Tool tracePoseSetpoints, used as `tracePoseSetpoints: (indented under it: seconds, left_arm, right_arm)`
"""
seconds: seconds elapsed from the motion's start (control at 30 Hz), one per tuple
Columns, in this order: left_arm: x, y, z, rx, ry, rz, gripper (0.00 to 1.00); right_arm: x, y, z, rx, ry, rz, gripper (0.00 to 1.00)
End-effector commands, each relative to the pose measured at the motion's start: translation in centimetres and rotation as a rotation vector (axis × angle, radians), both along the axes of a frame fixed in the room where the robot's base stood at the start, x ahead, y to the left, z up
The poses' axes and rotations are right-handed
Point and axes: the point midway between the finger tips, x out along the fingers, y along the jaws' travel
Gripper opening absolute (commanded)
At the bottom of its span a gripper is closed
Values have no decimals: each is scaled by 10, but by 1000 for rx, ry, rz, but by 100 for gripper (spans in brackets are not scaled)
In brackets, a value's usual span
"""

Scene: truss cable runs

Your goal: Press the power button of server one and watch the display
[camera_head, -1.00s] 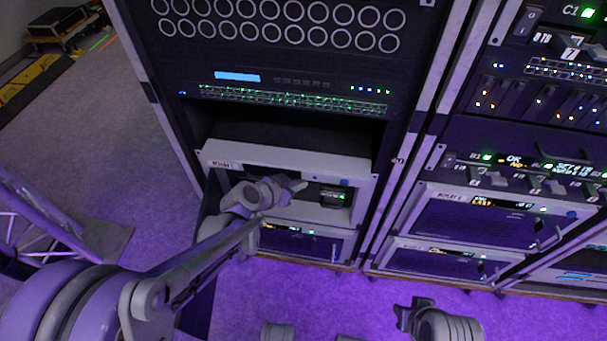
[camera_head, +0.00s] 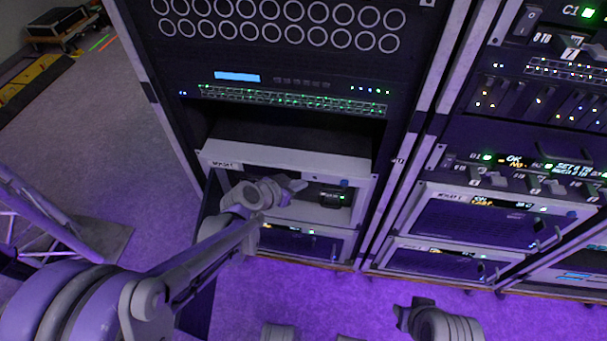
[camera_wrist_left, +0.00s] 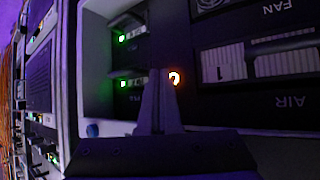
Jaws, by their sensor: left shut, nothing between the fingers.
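A pale-framed server unit (camera_head: 215,152) sits low in the left rack, with a label too blurred to read for certain. A blue round knob or button (camera_head: 344,183) is at its upper right, and a small dark module (camera_head: 333,199) with a faint light is below. My left gripper (camera_head: 298,185) is shut and empty in front of the unit's open bay. In the left wrist view, its fingers (camera_wrist_left: 162,85) are together near an orange-lit round spot (camera_wrist_left: 174,77). Contact with it cannot be told. Two green lights (camera_wrist_left: 122,61) show beside the fingers.
Another unit with a lit display (camera_head: 300,244) is directly below. A second rack stands close at right, with lit displays and units (camera_head: 470,225). A truss (camera_head: 55,225) stands on the floor at left. Vents marked FAN and AIR (camera_wrist_left: 260,60) lie right of the fingers.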

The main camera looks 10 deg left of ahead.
Motion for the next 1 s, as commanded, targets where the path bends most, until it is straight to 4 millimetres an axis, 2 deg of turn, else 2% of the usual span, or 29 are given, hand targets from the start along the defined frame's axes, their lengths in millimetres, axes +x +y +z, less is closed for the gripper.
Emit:
tracePoseSetpoints:
  seconds: [0.33,1.0]
  left_arm:
    - [9,0,0,0,0,0,0]
    - [12,0,0,0,0,0,0]
  right_arm:
    - [0,0,1,0,0,0,26]
    - [0,0,1,0,0,0,26]
